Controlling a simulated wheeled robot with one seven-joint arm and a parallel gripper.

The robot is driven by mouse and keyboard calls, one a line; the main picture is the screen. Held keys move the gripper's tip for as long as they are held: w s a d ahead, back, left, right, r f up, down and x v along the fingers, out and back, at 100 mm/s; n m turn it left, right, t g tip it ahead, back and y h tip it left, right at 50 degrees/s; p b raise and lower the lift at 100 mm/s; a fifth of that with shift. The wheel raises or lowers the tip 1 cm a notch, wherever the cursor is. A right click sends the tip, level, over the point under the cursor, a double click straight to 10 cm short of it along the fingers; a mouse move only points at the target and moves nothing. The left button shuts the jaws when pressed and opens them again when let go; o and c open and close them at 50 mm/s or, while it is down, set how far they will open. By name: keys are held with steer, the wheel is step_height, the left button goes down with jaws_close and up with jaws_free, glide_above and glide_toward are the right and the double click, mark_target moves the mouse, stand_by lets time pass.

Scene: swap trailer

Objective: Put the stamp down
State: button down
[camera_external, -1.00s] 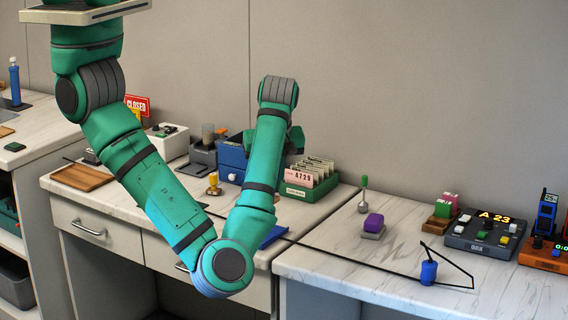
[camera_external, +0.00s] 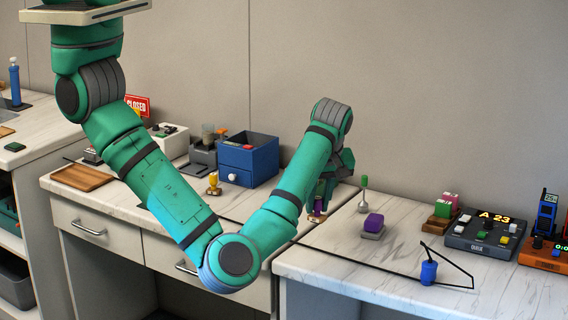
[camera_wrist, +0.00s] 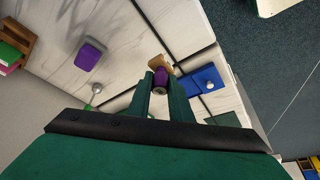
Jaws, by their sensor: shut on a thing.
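My gripper (camera_external: 322,194) is over the right end of the left counter, close to the gap before the right counter. In the wrist view my gripper (camera_wrist: 166,88) is shut on a small stamp (camera_wrist: 160,82) with a purple band and a tan wooden block at its far end. The stamp (camera_external: 317,213) shows only partly below the fingers in the external view. I cannot tell whether it touches the counter. A flat blue pad (camera_wrist: 205,79) lies beside the stamp in the wrist view, apart from it; my arm hides it in the external view.
A purple block on a grey base (camera_external: 373,224) and a green-topped upright piece (camera_external: 363,197) stand on the right counter. A black line or cord crosses the right counter.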

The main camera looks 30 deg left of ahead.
steer(key=w+f, duration=0.1)
steer(key=w+d+f, duration=0.1)
steer(key=f, duration=0.1)
steer(key=w+d+f, duration=0.1)
steer(key=f, duration=0.1)
steer(key=shift+w, duration=0.25)
steer(key=shift+f, duration=1.45)
steer(key=shift+f, duration=0.1)
steer(key=c, duration=1.6)
jaws_free()
steer(key=v, duration=1.2)
steer(key=shift+a, duration=0.1)
